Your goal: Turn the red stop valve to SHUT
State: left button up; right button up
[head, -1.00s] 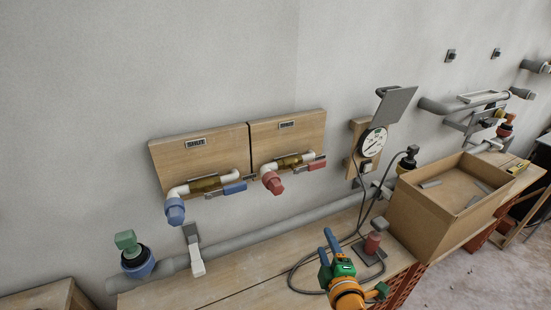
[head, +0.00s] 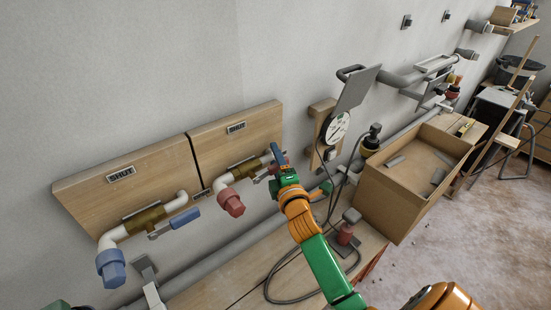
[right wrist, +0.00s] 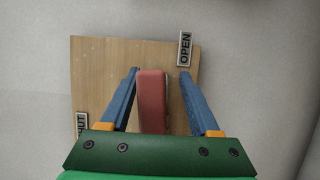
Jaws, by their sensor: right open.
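The red stop valve has a red end cap (head: 231,202), a white pipe and a brass body (head: 248,168) on the right wooden board (head: 238,145). A SHUT label (head: 236,128) is at the board's top. My right gripper (head: 277,156) is at the valve's right end and hides most of its red handle. In the right wrist view the red handle (right wrist: 151,100) lies between the two open blue fingers, with visible gaps on both sides. The OPEN label (right wrist: 185,48) is by the right fingertip, and a partly hidden SHUT label (right wrist: 83,124) is lower left.
A valve with a blue handle (head: 185,218) is on the left board (head: 80,200). A gauge (head: 338,128) under a tilted grey plate (head: 356,90) stands close right of my gripper.

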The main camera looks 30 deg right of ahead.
jog(key=shift+d, duration=0.1)
grip_shut()
dwell(1.2)
